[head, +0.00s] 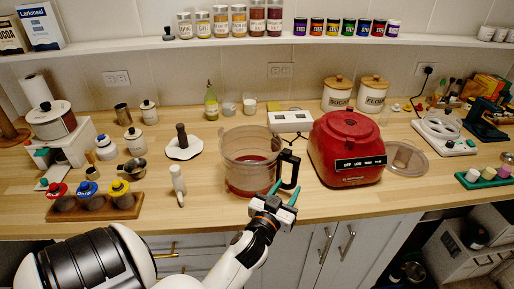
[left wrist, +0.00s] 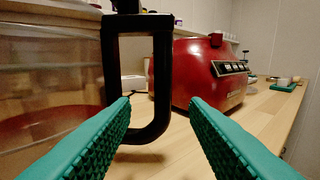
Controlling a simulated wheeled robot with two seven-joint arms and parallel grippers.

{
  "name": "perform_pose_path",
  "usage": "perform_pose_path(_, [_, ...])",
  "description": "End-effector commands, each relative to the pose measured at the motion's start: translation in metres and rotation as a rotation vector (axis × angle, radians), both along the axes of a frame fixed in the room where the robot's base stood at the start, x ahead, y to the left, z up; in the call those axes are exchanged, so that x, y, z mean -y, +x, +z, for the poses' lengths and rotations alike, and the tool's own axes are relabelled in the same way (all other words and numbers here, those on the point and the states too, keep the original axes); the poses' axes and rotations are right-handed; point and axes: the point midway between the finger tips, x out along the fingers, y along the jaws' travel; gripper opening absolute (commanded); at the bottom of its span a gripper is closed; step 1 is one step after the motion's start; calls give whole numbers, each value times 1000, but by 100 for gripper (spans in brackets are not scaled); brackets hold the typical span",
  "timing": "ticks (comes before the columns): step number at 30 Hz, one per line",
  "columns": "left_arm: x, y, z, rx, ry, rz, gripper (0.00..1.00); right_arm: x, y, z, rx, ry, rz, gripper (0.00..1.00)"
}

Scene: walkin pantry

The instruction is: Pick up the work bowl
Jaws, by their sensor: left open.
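The work bowl (head: 246,148) is a clear, brownish tub with a reddish bottom and a black handle (head: 291,168) on its right side. It stands upright on the wooden counter. My left gripper (head: 283,190) is in front of the handle, open, with green fingers. In the left wrist view the handle (left wrist: 161,95) hangs ahead between the open fingers (left wrist: 160,108), nearer the left one. I cannot tell whether the left fingertip touches it. The bowl's clear wall (left wrist: 50,75) fills the left of that view. My right gripper is not in view.
The red food processor base (head: 347,148) stands close to the right of the bowl, with a clear lid (head: 407,158) beyond it. A white spatula-like tool (head: 178,184) and a wooden rack of colour-topped jars (head: 95,204) lie to the left. The counter (head: 215,205) in front of the bowl is clear.

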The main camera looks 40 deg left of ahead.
Motion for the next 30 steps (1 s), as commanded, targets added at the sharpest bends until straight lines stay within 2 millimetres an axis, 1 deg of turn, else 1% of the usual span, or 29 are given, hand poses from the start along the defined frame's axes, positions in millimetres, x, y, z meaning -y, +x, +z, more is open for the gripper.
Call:
perform_pose_path(1, [-2, 7, 2, 0, 0, -1, 41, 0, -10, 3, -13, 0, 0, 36])
perform_pose_path(3, [-3, 13, 1, 0, 0, -1, 41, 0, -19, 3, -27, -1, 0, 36])
perform_pose_path(5, [-4, 16, 0, -1, 0, -1, 41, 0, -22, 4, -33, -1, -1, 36])
perform_pose_path(8, [-5, 24, 2, 0, 0, -1, 41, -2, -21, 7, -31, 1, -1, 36])
perform_pose_path(13, [-10, 50, 5, 0, 0, -1, 41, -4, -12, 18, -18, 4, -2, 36])
perform_pose_path(16, [-13, 62, 2, 0, -1, -2, 41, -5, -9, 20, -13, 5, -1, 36])
perform_pose_path(19, [-15, 67, 1, -1, 0, -2, 41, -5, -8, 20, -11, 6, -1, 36])
perform_pose_path(25, [-15, 67, 0, -1, 0, -2, 41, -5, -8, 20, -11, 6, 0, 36])
perform_pose_path(26, [-15, 67, 0, -1, -1, -2, 40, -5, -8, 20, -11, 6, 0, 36])
perform_pose_path(30, [-15, 67, 0, -2, -1, -2, 17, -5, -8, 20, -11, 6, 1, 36])
